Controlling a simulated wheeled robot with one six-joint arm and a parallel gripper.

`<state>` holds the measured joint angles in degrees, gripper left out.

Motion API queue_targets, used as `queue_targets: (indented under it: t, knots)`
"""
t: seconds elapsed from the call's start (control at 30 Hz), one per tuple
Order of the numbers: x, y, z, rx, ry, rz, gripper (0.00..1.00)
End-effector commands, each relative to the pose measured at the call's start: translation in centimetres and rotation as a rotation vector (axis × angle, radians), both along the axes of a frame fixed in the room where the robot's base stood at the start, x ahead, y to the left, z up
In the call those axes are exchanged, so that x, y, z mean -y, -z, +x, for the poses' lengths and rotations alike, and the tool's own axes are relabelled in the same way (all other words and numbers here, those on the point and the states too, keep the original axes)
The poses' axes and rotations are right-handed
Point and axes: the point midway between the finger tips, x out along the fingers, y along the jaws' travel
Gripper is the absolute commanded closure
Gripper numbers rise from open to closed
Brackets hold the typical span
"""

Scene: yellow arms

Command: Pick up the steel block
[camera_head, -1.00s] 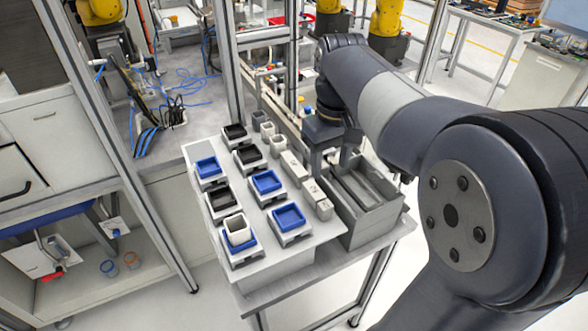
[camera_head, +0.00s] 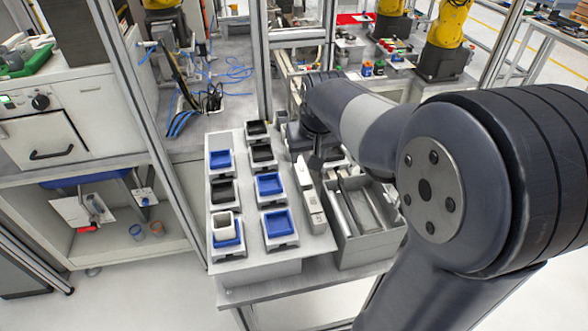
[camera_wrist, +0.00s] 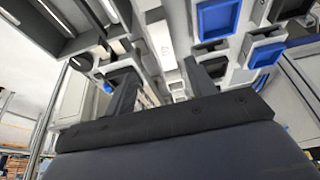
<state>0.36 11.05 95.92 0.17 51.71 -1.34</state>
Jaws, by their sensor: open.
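Light grey metal-looking blocks stand in a row on the table, between the tray fixtures and the grey bin. The nearer one (camera_head: 313,212) is in plain view in the head view; another stands behind it. I cannot tell which one is the steel block. My gripper (camera_head: 313,161) is above the far part of this row, close to the bin's left side, and partly hidden by my arm. In the wrist view my gripper (camera_wrist: 162,82) has its two dark fingers apart and nothing held between them. A pale block (camera_wrist: 160,36) shows beyond the fingers.
A grey bin (camera_head: 365,254) with long slots stands right of the blocks. Blue trays (camera_head: 277,223) and black trays (camera_head: 223,190) sit in white holders on the left. A pale cup (camera_head: 225,222) stands in one blue tray. A metal post (camera_head: 264,60) rises behind the table.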

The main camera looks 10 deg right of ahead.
Motion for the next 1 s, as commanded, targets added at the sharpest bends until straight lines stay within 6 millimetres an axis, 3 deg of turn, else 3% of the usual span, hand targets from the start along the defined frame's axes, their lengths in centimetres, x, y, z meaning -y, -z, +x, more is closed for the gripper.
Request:
queue_targets:
  t: [0.4,0.67,1.0]
  knots:
    - [0.0,4.5,2.1,0.018,0.015,0.006,0.47]
    - [-0.1,6.0,2.7,0.018,0.015,0.006,0.47]
    - [-0.2,9.5,4.2,0.019,0.015,0.006,0.47]
